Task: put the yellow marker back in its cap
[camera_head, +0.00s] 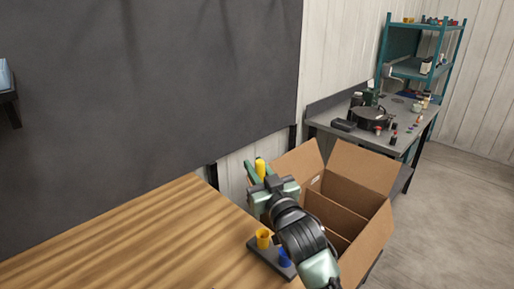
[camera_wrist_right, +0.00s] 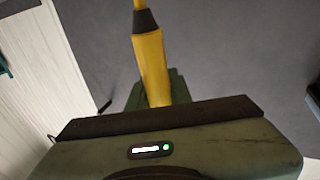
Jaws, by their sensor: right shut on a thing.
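The yellow marker (camera_head: 260,168) is held by my right gripper (camera_head: 256,174), which is shut on it above the right end of the wooden table. In the right wrist view the marker (camera_wrist_right: 152,65) runs up the picture, with a dark collar and a yellow tip at the top edge. The green fingers (camera_wrist_right: 178,88) are partly behind it. The yellow cap (camera_head: 263,238) stands in a dark holder (camera_head: 266,262) at the table's right edge, open end up, apart from the marker. My left gripper is not in view.
A blue cap (camera_head: 285,258) stands in the same holder, partly beside my right arm. An open cardboard box (camera_head: 365,227) with dividers is right of the table. The wooden table (camera_head: 130,245) is bare to the left. A grey workbench (camera_head: 342,137) with parts stands behind.

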